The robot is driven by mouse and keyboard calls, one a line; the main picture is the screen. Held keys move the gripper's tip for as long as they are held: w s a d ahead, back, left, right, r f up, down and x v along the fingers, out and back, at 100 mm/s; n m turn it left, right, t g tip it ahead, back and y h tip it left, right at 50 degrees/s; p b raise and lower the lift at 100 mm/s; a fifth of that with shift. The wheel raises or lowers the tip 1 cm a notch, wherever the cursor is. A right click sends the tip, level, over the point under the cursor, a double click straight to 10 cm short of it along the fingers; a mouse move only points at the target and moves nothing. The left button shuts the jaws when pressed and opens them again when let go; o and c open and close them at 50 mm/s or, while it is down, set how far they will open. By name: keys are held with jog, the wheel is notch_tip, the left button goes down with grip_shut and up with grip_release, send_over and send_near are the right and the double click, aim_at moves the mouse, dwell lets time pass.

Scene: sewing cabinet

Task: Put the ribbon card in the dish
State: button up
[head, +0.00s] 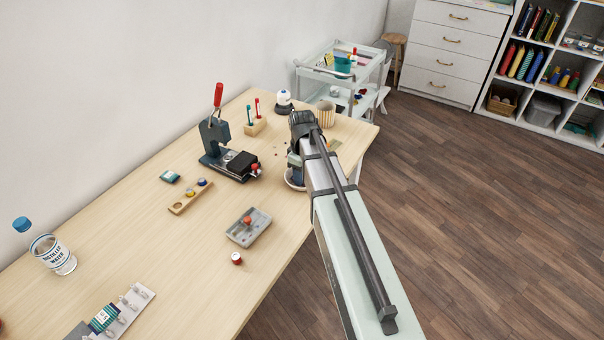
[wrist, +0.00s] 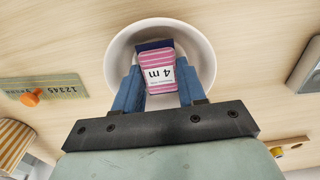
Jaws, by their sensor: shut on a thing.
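The ribbon card (wrist: 159,74), pink striped with a white "4 m" label, is between the two blue fingers of my gripper (wrist: 158,88) in the wrist view. My gripper is shut on it. The white round dish (wrist: 206,58) is directly below, and the card appears within its rim. I cannot tell whether the card touches the dish's bottom. A dark blue edge shows beyond the card; what it belongs to is unclear. In the head view my arm hides most of the dish (head: 291,184) and the card is not visible.
A press with a red handle (head: 216,130) stands left of the dish. A striped cup (head: 326,114) and a white-topped item (head: 284,101) stand beyond. A grey tray (head: 249,228), a wooden strip (head: 190,197) and a bottle (head: 52,255) are nearer.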

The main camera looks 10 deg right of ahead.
jog(key=o, duration=0.7)
jog(key=shift+f, duration=0.1)
jog(key=shift+o, duration=0.2)
notch_tip(320, 180, up, 12)
jog(key=shift+r, duration=0.2)
dwell(0.4)
